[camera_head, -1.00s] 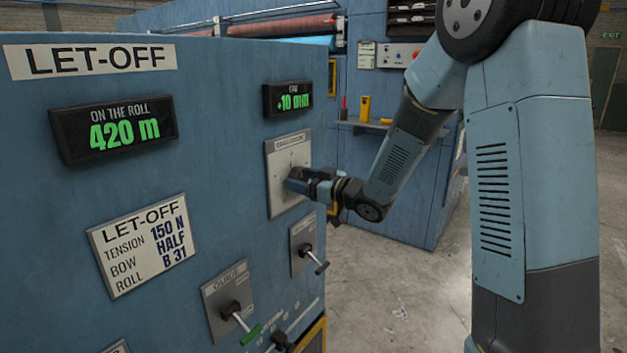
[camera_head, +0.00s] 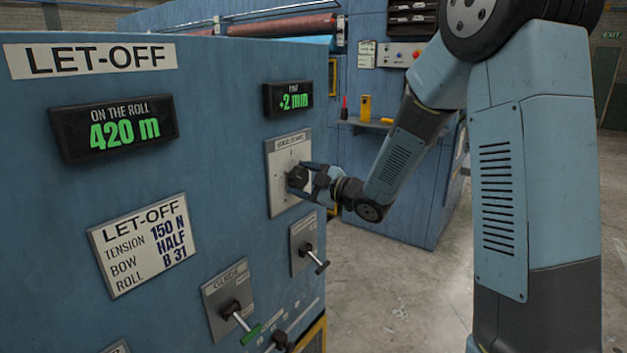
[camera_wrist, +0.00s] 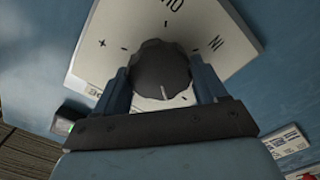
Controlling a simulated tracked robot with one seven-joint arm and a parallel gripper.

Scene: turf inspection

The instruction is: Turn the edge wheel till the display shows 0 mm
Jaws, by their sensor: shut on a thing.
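The edge wheel (camera_head: 297,177) is a dark ribbed knob on a pale plate (camera_head: 281,202) on the blue let-off cabinet. In the wrist view the wheel (camera_wrist: 160,72) sits between my two fingers, with plus and minus marks on the plate around it. My gripper (camera_head: 309,178) is shut on the wheel from its right side; it also shows in the wrist view (camera_wrist: 161,85). The small display (camera_head: 289,99) above the plate reads +2 mm in green.
A larger display (camera_head: 113,128) reads 420 m. Below the wheel plate are a small lever (camera_head: 315,260) and the guide lever (camera_head: 236,316) with a green grip. A shelf (camera_head: 366,124) with small items stands behind. Open concrete floor (camera_head: 400,290) lies to the right.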

